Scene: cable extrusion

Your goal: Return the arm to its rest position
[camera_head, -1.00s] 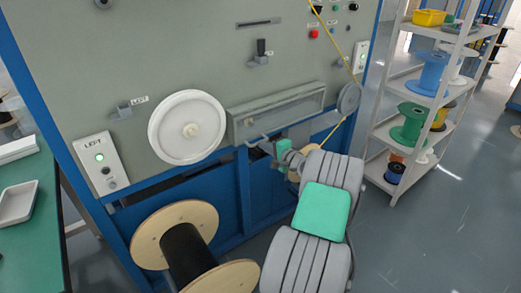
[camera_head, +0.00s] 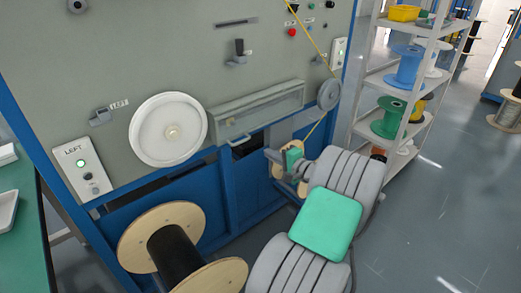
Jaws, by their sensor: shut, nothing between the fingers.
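My arm, grey with green panels, reaches from the bottom of the head view towards the machine. My gripper (camera_head: 271,155) is at its far end, small and partly hidden by the wrist. It looks shut and empty. It is in front of the machine's blue lower part, below the long clear-fronted box (camera_head: 262,111). Whether it touches anything behind it cannot be told.
A large wooden-flanged spool of black cable (camera_head: 176,258) stands left of my arm. The machine (camera_head: 90,45) has a white wheel (camera_head: 168,130) and a yellow cable (camera_head: 312,38). A shelf rack (camera_head: 390,95) with spools stands right. The floor (camera_head: 430,220) at right is clear.

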